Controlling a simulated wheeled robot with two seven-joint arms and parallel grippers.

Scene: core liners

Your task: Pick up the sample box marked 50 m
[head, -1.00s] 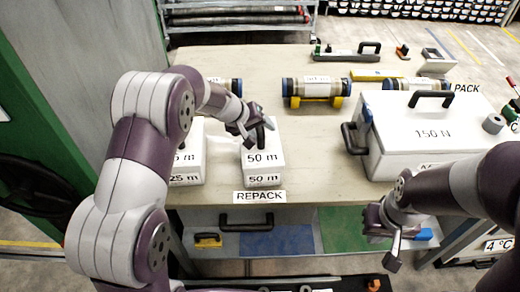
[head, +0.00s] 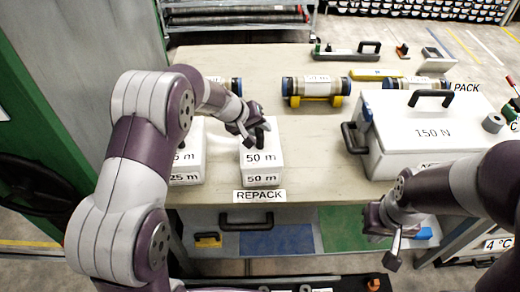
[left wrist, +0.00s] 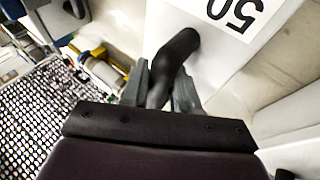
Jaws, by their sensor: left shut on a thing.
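The sample box marked 50 m (head: 262,168) is a white box with a black handle on its lid, standing on the bench above the REPACK label. My left gripper (head: 256,135) is at the top of this box. In the left wrist view, its two fingers (left wrist: 163,95) are closed on the dark handle (left wrist: 178,55), with the white lid and its "50" label beyond. The box appears to rest on the bench. My right gripper (head: 384,232) is empty, low in front of the bench's right part; its fingers are too small to judge.
A white box marked 25 m (head: 187,160) stands close on the left, partly behind my left arm. A large white case marked 150 N (head: 432,135) is at the right. Core liners (head: 315,86) lie farther back. The bench middle (head: 310,140) is clear.

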